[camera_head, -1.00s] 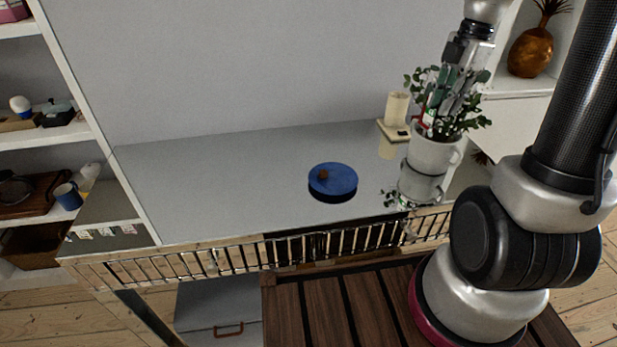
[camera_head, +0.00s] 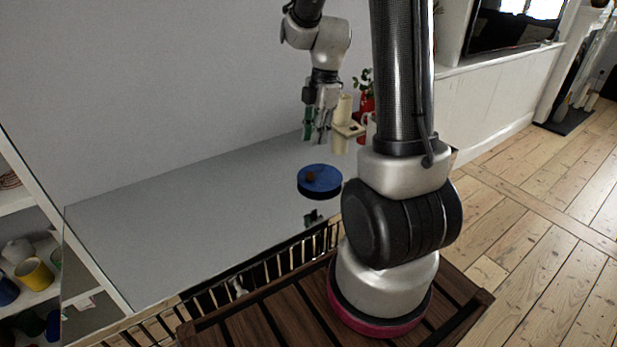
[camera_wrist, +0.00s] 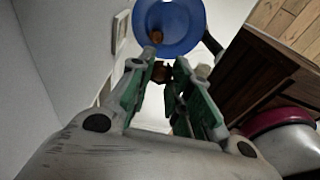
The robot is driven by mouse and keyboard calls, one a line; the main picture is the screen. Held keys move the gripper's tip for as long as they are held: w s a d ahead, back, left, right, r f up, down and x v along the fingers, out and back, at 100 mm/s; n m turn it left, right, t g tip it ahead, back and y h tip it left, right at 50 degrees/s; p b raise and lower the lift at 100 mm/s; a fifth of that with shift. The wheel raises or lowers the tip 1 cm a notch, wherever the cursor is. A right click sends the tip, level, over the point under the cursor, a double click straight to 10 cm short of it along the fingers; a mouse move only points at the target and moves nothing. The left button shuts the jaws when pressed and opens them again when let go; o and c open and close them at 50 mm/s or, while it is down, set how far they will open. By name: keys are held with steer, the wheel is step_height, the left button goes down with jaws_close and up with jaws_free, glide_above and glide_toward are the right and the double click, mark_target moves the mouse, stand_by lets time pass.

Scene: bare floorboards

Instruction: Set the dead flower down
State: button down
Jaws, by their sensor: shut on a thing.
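My gripper (camera_head: 320,134) hangs above the glossy grey tabletop (camera_head: 190,205), behind and above a round blue dish (camera_head: 322,184). In the wrist view, my gripper's green-padded fingers (camera_wrist: 165,64) are shut on a small brown thing (camera_wrist: 160,73), which looks like the dead flower. It is too small to make out in the head view. The blue dish (camera_wrist: 178,38) lies beyond the fingertips, with another small brown lump (camera_wrist: 155,37) on it. The leafy plant (camera_head: 365,88) is mostly hidden behind my arm, with a red thing at it.
A cream candle on a stand (camera_head: 344,112) stands close to the right of my gripper. White shelves with a yellow mug (camera_head: 34,273) are at the left. A metal rail (camera_head: 285,262) runs along the table's front edge. The table's left part is clear.

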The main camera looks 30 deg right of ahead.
step_height(320, 180, down, 10)
steer(key=shift+d+r, duration=0.15)
steer(key=shift+r, duration=0.05)
steer(key=shift+f, duration=0.25)
steer(key=c, duration=1.3)
jaws_free()
steer(key=shift+w, duration=0.1)
step_height(320, 180, up, 12)
steer(key=d, duration=0.2)
steer(key=s+a+r+m+t, duration=0.1)
steer(key=s+a+r+m, duration=0.1)
steer(key=s+r+m, duration=0.2)
steer(key=s+a+r+m+t+h, duration=0.1)
steer(key=s+a+r+m, duration=0.1)
steer(key=s+r+m, duration=0.3)
steer(key=s+a+r+m+t, duration=0.2)
steer(key=s+r+m, duration=0.2)
steer(key=s+m, duration=0.5)
steer(key=shift+a+r+h, duration=0.3)
steer(key=shift+a+h, duration=0.1)
